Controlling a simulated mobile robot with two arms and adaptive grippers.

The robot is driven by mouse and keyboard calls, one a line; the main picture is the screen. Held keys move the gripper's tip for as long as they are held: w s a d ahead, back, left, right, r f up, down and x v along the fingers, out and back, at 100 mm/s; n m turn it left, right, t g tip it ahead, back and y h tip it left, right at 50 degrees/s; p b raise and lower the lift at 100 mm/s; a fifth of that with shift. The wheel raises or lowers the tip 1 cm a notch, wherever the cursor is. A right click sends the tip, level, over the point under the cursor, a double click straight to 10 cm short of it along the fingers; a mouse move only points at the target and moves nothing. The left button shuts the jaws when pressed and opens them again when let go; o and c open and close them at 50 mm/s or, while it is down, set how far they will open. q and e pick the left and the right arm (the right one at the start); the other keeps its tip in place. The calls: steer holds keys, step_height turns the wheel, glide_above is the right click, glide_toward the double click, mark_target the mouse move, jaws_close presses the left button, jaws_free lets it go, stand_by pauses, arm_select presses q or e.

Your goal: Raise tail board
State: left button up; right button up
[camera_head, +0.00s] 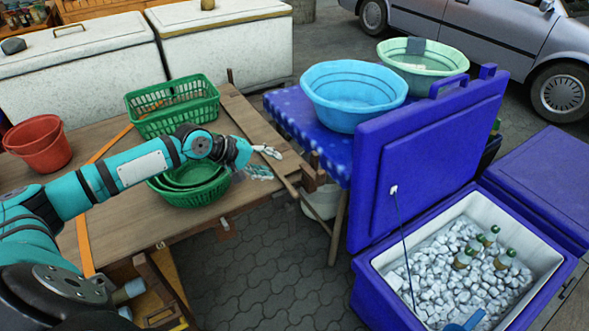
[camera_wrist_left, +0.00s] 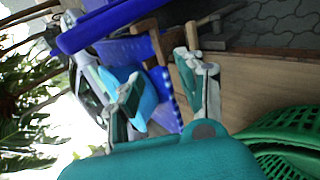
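A wooden plank (camera_head: 252,122) runs along the right edge of the flat wooden cart bed (camera_head: 105,190); I cannot tell for sure that it is the tail board. My left gripper (camera_head: 266,162) is over this right edge, close to the plank. Its two pale fingers are spread, with nothing between them. In the left wrist view the open fingers (camera_wrist_left: 158,70) point past the wooden bed (camera_wrist_left: 250,85) toward the blue table. Whether a finger touches the plank is not clear. My right gripper is not in view.
Green baskets (camera_head: 180,105) and a red bucket (camera_head: 40,143) stand on the bed. Right of it are a blue-covered table (camera_head: 290,112) with basins (camera_head: 353,95), and an open blue ice box (camera_head: 425,150). White freezers (camera_head: 225,45) stand behind. Paved floor (camera_head: 260,270) lies in front.

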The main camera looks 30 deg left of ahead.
arm_select(q)
steer(key=x, duration=1)
steer(key=shift+w+f, duration=0.25)
steer(key=shift+w, duration=0.05)
steer(key=shift+d, duration=0.1)
jaws_close()
steer(key=c, duration=0.7)
jaws_free()
steer(key=shift+c, duration=0.2)
steer(key=o, duration=0.7)
steer(key=shift+o, duration=0.2)
steer(key=shift+s, duration=0.1)
